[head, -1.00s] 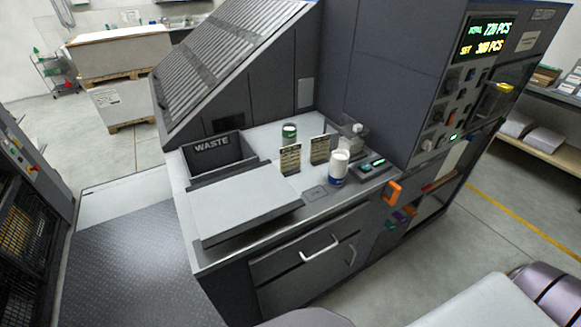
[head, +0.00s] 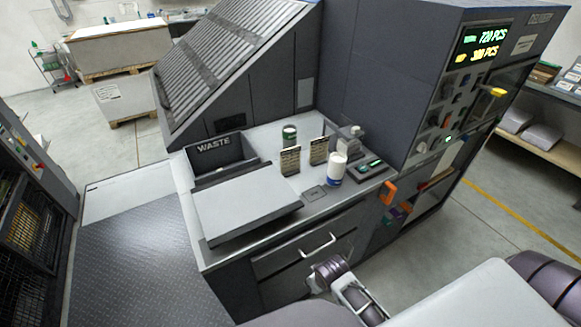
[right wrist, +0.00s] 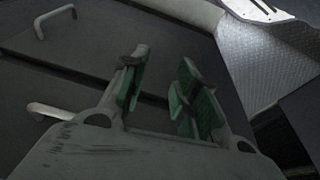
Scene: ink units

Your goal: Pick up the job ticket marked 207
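Two upright tickets stand on the grey worktop in the head view. One ticket (head: 290,161) is on the left and the other ticket (head: 318,151) is just right of it and slightly farther back. Both carry dark and light print too small to read, so I cannot tell which is 207. My right gripper (head: 319,281) is low in front of the cabinet drawers, well below and in front of the tickets. In the right wrist view, my right gripper (right wrist: 162,88) is open, with green pads apart and nothing between them. My left gripper is not in view.
A white-and-blue container (head: 337,168) stands right of the tickets, and a green tin (head: 289,134) stands behind them. A waste bin (head: 214,150) and a raised pale plate (head: 245,202) lie left. A drawer handle (head: 319,245) sticks out below the worktop.

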